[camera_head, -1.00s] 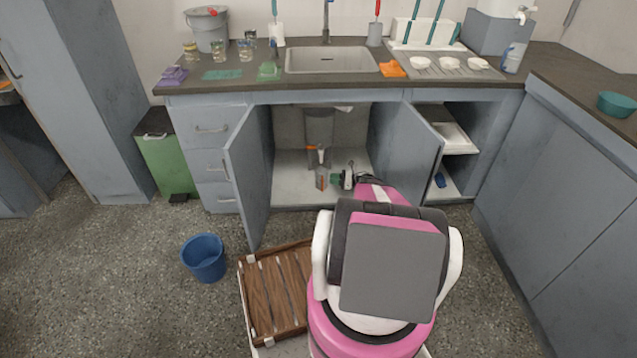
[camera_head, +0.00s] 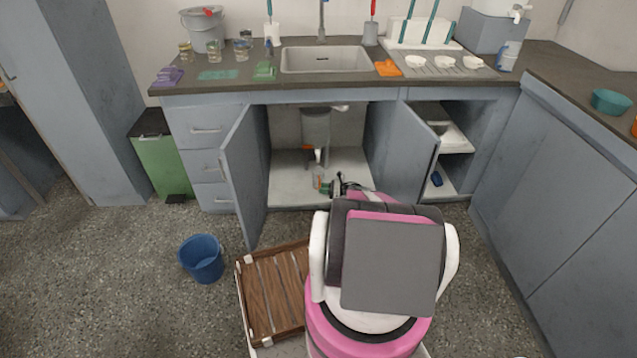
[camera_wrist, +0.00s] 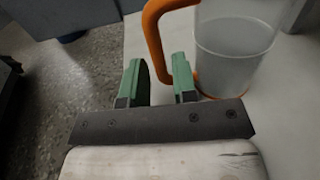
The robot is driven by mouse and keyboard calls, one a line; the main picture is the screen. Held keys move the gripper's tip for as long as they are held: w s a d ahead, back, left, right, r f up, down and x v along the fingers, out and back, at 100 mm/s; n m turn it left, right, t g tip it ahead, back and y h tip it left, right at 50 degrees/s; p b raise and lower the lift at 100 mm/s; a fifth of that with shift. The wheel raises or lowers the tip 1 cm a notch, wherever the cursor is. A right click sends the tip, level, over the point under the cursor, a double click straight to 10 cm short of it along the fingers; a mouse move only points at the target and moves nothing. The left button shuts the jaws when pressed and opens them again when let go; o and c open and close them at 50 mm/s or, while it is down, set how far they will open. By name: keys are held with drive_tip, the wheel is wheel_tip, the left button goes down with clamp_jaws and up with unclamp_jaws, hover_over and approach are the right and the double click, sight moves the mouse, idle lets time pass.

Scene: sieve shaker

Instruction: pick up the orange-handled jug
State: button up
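The clear jug with an orange handle stands upright in the wrist view (camera_wrist: 232,45). In the head view the jug (camera_head: 317,182) is small and partly hidden by my gripper, at the front of the open cabinet under the sink. My gripper (camera_head: 326,187) is beside it on the right. In the wrist view my gripper (camera_wrist: 160,82) has its two green fingers apart. The handle's grip bar lies at the gap between the fingertips, and the right finger appears at the handle's opening. Whether either finger touches it I cannot tell.
Open cabinet doors flank the opening, left (camera_head: 243,180) and right (camera_head: 405,150). A drain pipe unit (camera_head: 316,125) hangs behind the jug. The cabinet floor around the jug looks mostly clear.

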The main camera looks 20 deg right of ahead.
drive_tip(key=x, duration=0.3)
drive_tip(key=shift+w+a, duration=0.2)
drive_tip(key=shift+a, duration=0.15)
clamp_jaws()
drive_tip(key=shift+r, duration=0.25)
